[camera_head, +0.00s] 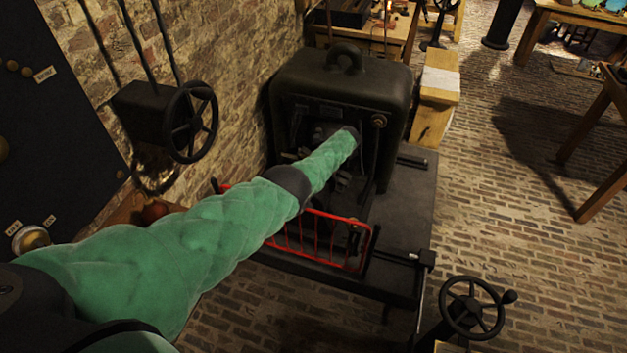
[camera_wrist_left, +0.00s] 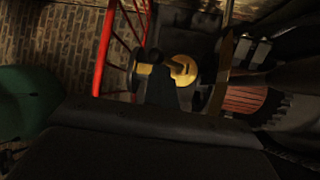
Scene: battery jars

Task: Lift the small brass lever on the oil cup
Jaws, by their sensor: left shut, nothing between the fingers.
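A round brass piece (camera_wrist_left: 184,70) with a bent, darker-edged shape on its face shows in the left wrist view; it may be the oil cup with its small lever, but I cannot tell for sure. My left gripper (camera_wrist_left: 161,86) is a dark, shut shape just left of and partly in front of this brass. Whether it touches the brass is unclear. In the head view my green left arm reaches into the front of the black machine (camera_head: 345,85), and its wrist hides the gripper and the oil cup. My right gripper is not in view.
A red guard rail (camera_head: 318,240) stands below my forearm, and its bars (camera_wrist_left: 104,48) rise at the left of the wrist view. A black wall handwheel (camera_head: 190,122) is left of the machine. Another handwheel (camera_head: 472,308) stands front right. Brick floor (camera_head: 520,230) is open at right.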

